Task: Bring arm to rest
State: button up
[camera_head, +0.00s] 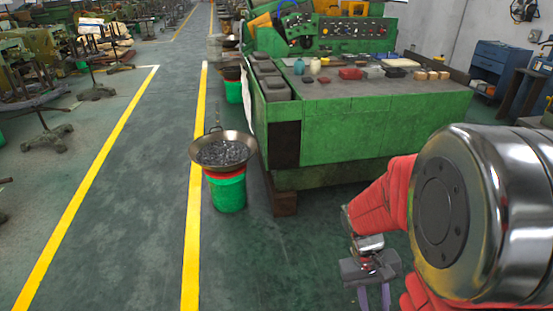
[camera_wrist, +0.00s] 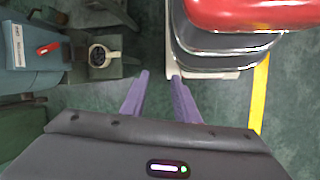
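My arm, with red and polished metal links, fills the lower right of the head view. My gripper (camera_head: 374,298) hangs at the bottom of that view, its fingers partly cut off by the frame edge. In the wrist view the two purple fingers of my gripper (camera_wrist: 159,78) are apart with nothing between them. The gripper touches nothing that I can see.
A green machine bench (camera_head: 360,120) with small items on top stands ahead. A pan of metal pieces (camera_head: 225,153) rests on a green bucket (camera_head: 228,192) beside it. Blue cabinets (camera_head: 497,64) stand at the right. The floor between the yellow lines is clear.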

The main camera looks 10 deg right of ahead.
jog(key=w+a+r+n+t+y, duration=0.1)
jog(key=a+r+t, duration=0.3)
jog(key=a+r, duration=0.4)
jog(key=a+r+n+t+y, duration=0.1)
jog(key=a+r+t, duration=0.4)
jog(key=r, duration=0.7)
jog(key=a, duration=0.2)
jog(key=shift+w+a, duration=0.35)
